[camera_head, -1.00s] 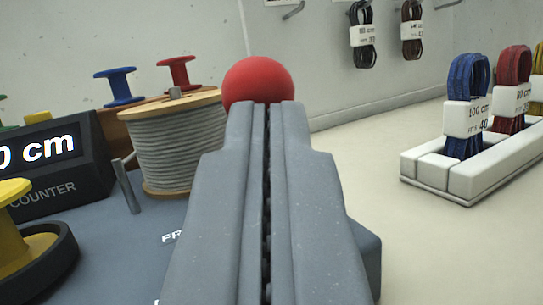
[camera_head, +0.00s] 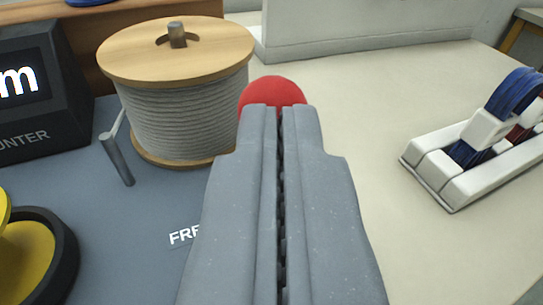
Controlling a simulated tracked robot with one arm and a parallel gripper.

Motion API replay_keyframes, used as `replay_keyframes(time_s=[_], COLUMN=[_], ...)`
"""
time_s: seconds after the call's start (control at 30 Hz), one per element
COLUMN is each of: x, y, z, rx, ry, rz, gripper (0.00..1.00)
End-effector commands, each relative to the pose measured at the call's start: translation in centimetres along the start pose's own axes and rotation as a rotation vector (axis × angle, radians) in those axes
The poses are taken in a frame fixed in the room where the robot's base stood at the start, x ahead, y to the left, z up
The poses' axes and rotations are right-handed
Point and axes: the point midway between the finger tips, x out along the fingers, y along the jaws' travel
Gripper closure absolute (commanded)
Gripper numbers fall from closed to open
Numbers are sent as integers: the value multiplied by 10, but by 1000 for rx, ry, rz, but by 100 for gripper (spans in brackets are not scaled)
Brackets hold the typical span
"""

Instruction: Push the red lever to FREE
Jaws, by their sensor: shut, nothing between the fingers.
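The red lever shows only as its round red knob (camera_head: 272,91), just past the tips of my gripper. The rest of the lever is hidden behind my gripper. My gripper (camera_head: 279,108) is shut and empty, its fingertips overlapping the lower part of the knob in the picture; I cannot tell whether they touch. A white label starting "FRE" (camera_head: 183,236) is on the grey base plate (camera_head: 130,215), left of my gripper, partly covered by it.
A spool of grey cord (camera_head: 180,110) stands left of the knob, with a grey metal post (camera_head: 117,158) beside it. A black counter box (camera_head: 45,95) and a yellow reel in a black ring (camera_head: 35,255) are at the left. A white rack (camera_head: 440,180) with laces stands right. The pale tabletop between is clear.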

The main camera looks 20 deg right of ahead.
Motion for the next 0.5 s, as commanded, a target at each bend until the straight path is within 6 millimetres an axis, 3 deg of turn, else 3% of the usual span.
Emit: replay_keyframes(time_s=[0.2,0.5], x=[12,28], y=[-18,-28], z=[-7,-8], rx=[-2,-2], ry=[0,1], rz=[-14,-16], gripper=[100,100])
